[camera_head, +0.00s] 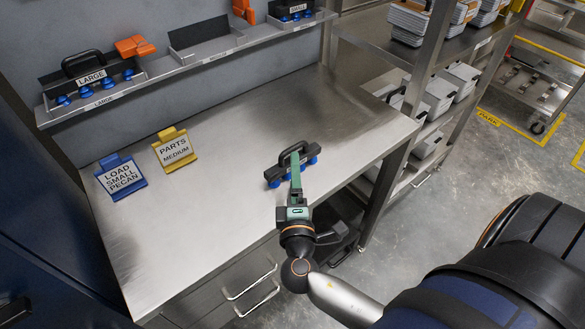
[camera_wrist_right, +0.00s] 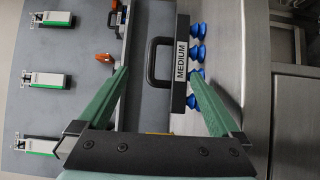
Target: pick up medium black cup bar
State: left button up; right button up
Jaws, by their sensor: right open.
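The medium black cup bar (camera_head: 284,170) stands upright near the front edge of the steel table, with a black handle on top and blue suction cups below. In the right wrist view the bar (camera_wrist_right: 180,62) shows its white MEDIUM label, handle to the left and blue cups to the right. My right gripper (camera_head: 295,165) reaches over the table edge at the bar. In the wrist view its green fingers (camera_wrist_right: 160,73) are spread apart, with the handle and bar seen between and beyond them. Whether they touch the bar I cannot tell. My left gripper is not in view.
A wall shelf (camera_head: 190,66) holds a LARGE cup bar (camera_head: 92,79), a SMALL one (camera_head: 290,9) and orange items (camera_head: 135,46). A blue sign (camera_head: 121,177) and a yellow sign (camera_head: 175,149) stand on the table (camera_head: 205,210). A rack of trays (camera_head: 440,92) stands at right.

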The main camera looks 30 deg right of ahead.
aim_at(308, 154)
jog(key=shift+f, duration=0.8)
jog(key=shift+w+d+r, duration=0.15)
jog(key=shift+w+r, duration=0.1)
jog(key=shift+r, duration=0.05)
jog(key=x, duration=0.7)
jog(key=shift+f+p, duration=0.1)
jog(key=shift+p, duration=0.25)
jog(key=c, duration=1.5)
